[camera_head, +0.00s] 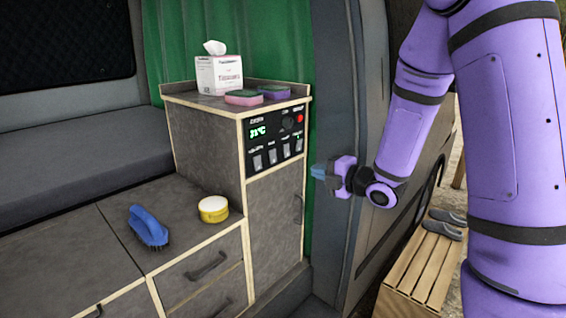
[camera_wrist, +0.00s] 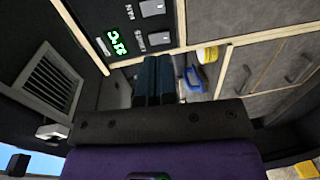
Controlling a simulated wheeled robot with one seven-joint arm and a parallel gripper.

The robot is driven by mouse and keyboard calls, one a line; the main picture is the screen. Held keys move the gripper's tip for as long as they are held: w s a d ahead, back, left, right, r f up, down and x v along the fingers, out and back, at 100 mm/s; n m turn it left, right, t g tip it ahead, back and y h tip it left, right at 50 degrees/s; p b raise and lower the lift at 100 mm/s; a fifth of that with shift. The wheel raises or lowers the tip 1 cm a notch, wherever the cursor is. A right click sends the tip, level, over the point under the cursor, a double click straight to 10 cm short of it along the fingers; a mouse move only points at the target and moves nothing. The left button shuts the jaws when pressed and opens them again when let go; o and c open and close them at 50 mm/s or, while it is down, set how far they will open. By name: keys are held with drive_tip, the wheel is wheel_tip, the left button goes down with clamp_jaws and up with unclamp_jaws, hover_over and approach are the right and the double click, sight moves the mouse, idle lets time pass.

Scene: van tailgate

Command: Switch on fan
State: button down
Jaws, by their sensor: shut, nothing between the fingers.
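The black control panel (camera_head: 275,136) is on the upper front of the grey cabinet, with a green temperature display, a red button and a row of pale rocker switches. The second switch from the left (camera_head: 272,157) seems to be the fan switch; in the wrist view (camera_wrist: 152,8) the small label beside it appears to read FAN. I cannot tell its on or off position. My gripper (camera_head: 318,172) is shut and empty, right of the panel and slightly lower, apart from it. Its blue fingers (camera_wrist: 153,80) lie together in the wrist view, pointing toward the panel side.
A tissue box (camera_head: 219,76) and two sponges (camera_head: 244,97) sit on the cabinet top. A blue brush (camera_head: 148,226) and a yellow-white tub (camera_head: 213,209) lie on the lower counter. The van door frame (camera_head: 335,120) stands close behind my gripper. A slatted wooden crate (camera_head: 420,262) holds shoes outside.

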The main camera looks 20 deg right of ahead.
sight(274, 161)
drive_tip(key=x, duration=1.4)
drive_tip(key=shift+w, duration=0.2)
